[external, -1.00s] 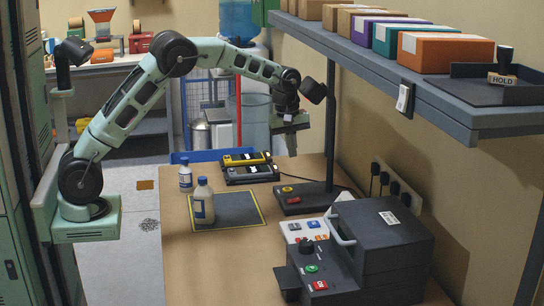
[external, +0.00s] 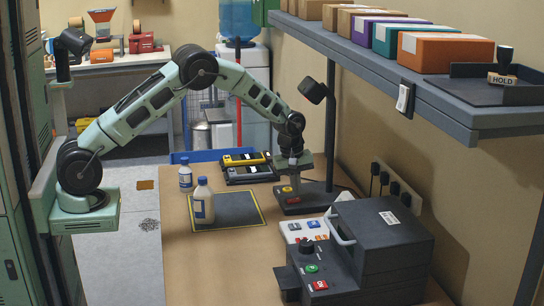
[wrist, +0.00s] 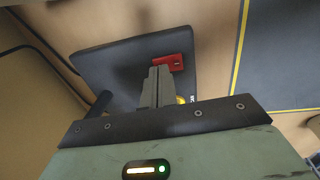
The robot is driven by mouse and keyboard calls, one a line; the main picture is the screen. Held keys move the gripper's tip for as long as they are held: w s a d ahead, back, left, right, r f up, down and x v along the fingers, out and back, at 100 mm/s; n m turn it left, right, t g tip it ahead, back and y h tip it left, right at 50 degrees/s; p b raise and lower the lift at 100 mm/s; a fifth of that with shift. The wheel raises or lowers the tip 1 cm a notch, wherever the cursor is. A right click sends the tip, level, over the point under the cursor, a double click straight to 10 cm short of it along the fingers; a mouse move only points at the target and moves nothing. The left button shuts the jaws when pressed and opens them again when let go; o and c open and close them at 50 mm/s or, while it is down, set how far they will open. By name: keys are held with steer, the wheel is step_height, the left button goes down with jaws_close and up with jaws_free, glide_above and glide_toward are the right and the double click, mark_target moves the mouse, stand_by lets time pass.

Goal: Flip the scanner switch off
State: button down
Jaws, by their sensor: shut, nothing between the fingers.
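The scanner is a black stand with a flat base (external: 318,203), a post and a head (external: 314,91) on top, at the back right of the table. In the wrist view its dark base (wrist: 115,60) lies below my fingers. A red switch part (wrist: 172,62) shows just beyond the fingertips, and a yellow spot (wrist: 181,99) is partly hidden beside them. My gripper (external: 294,184) is shut and empty, pointing down over the base's left part. The closed fingers (wrist: 160,72) also show in the wrist view. Whether they touch the switch, and which way it is set, I cannot tell.
Yellow and black devices (external: 245,160) sit behind. A dark machine (external: 380,240) stands in front, and a loaded shelf (external: 450,108) overhangs at right. Cables run near the base.

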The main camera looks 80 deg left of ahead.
steer(key=shift+w+f, duration=0.1)
steer(key=shift+f, duration=0.55)
steer(key=shift+f, duration=0.25)
steer(key=shift+s, duration=0.8)
steer(key=shift+r, duration=0.1)
step_height(320, 180, up, 14)
steer(key=s, duration=0.1)
steer(key=shift+s+p, duration=0.3)
steer(key=shift+p, duration=0.05)
